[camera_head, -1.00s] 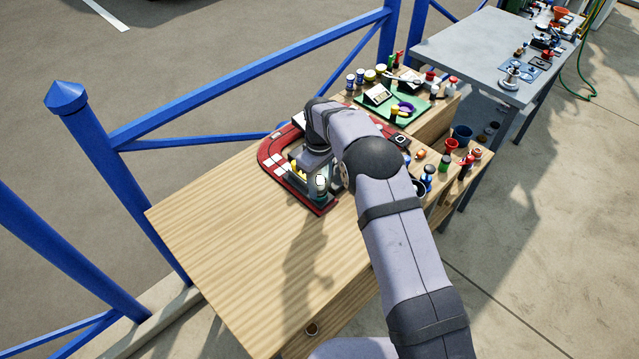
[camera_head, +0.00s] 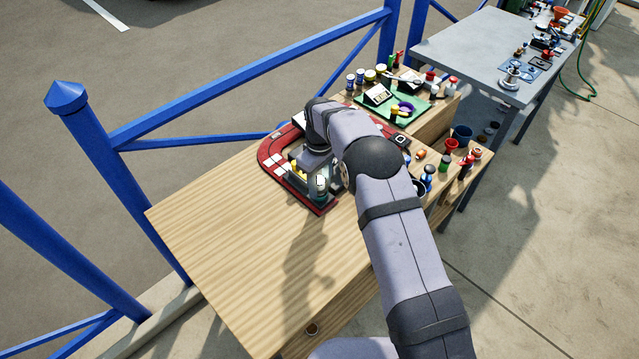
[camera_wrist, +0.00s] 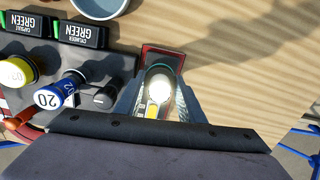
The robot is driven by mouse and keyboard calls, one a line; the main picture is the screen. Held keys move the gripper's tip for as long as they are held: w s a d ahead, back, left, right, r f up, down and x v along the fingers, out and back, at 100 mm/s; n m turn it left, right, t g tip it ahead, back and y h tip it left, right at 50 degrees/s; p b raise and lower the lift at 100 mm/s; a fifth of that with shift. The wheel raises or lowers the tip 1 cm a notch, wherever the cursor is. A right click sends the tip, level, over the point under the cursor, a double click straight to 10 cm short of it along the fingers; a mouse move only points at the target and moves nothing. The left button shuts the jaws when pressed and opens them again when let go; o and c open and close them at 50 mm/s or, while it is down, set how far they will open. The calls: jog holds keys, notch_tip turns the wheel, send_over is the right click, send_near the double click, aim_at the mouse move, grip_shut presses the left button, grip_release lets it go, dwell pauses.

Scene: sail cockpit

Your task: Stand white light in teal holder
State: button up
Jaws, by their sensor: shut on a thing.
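The white light (camera_wrist: 160,86) has a bright domed end and a yellow patch. My gripper (camera_wrist: 159,98) is shut on it, with one finger on each side, in the wrist view. A teal rim of the holder (camera_wrist: 157,67) shows just beyond the light, over the red tray. I cannot tell whether the light is inside the holder or only above it. In the head view, my gripper (camera_head: 318,178) is low over the front corner of the red tray (camera_head: 270,158), and my arm hides part of this area.
A round grey-blue cup (camera_wrist: 98,5) is at the top. The wooden table (camera_head: 235,240) is clear in front.

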jog(key=shift+r+p, duration=0.45)
jog(key=shift+r, duration=0.3)
dwell(0.6)
jog(key=shift+f+b, duration=0.45)
jog(key=shift+f, duration=0.35)
dwell(0.4)
jog(key=shift+r, duration=0.25)
jog(key=shift+r+p, duration=0.35)
jog(key=shift+r, duration=0.3)
jog(key=shift+f+b, duration=0.35)
jog(key=shift+f, duration=0.55)
dwell(1.0)
jog(key=o, duration=0.8)
jog(key=shift+c, duration=0.2)
